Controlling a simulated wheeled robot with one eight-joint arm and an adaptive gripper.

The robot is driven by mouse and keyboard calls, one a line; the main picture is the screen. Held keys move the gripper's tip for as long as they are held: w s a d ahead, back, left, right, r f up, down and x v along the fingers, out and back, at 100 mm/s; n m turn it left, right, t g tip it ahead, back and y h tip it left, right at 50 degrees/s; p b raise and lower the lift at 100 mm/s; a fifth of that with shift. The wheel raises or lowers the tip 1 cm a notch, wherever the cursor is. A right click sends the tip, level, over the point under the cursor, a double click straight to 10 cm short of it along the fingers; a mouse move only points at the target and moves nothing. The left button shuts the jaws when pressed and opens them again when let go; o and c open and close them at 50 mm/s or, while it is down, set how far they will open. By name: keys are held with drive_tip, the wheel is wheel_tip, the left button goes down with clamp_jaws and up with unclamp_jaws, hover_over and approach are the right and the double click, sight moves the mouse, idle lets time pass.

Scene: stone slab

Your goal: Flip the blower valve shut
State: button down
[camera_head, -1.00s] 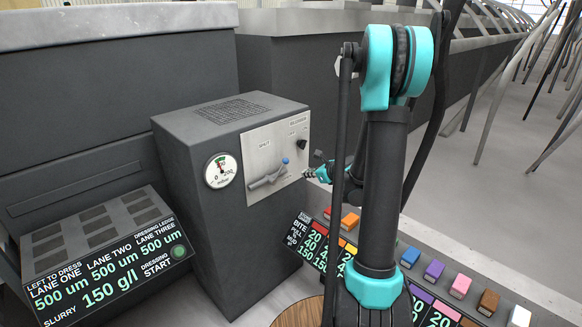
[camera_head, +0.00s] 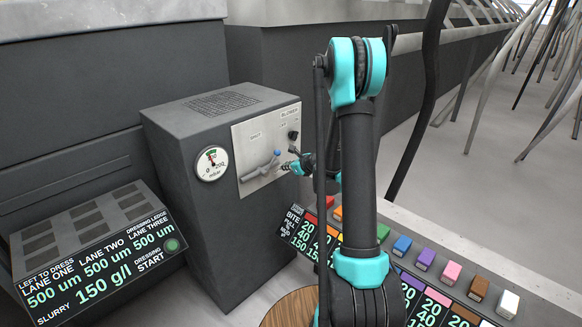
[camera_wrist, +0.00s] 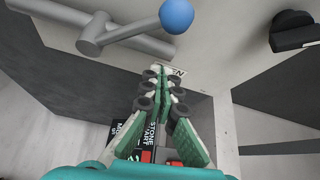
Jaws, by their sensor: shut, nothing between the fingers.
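The blower valve is a grey lever with a blue ball tip (camera_head: 277,153) on the pale front plate (camera_head: 256,138) of a dark cabinet. In the head view the lever slants up to the right. In the wrist view the blue knob (camera_wrist: 176,15) and grey lever (camera_wrist: 128,32) are at the top, beyond my fingertips. My gripper (camera_head: 289,165) is just right of the knob and close to the plate. It also shows in the wrist view (camera_wrist: 162,75), with the green fingers closed together and nothing between them. I see a gap between fingers and knob.
The cabinet has a round gauge (camera_head: 211,163) left of the plate and a black knob (camera_head: 293,135) at the plate's upper right. A slanted lane display (camera_head: 98,252) stands at left. Coloured blocks (camera_head: 425,258) line a ledge at lower right.

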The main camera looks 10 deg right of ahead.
drive_tip(key=shift+a+r, duration=0.25)
drive_tip(key=shift+r, duration=0.75)
drive_tip(key=shift+a+r, duration=0.25)
drive_tip(key=shift+r, duration=0.7)
drive_tip(key=shift+w+r, duration=0.1)
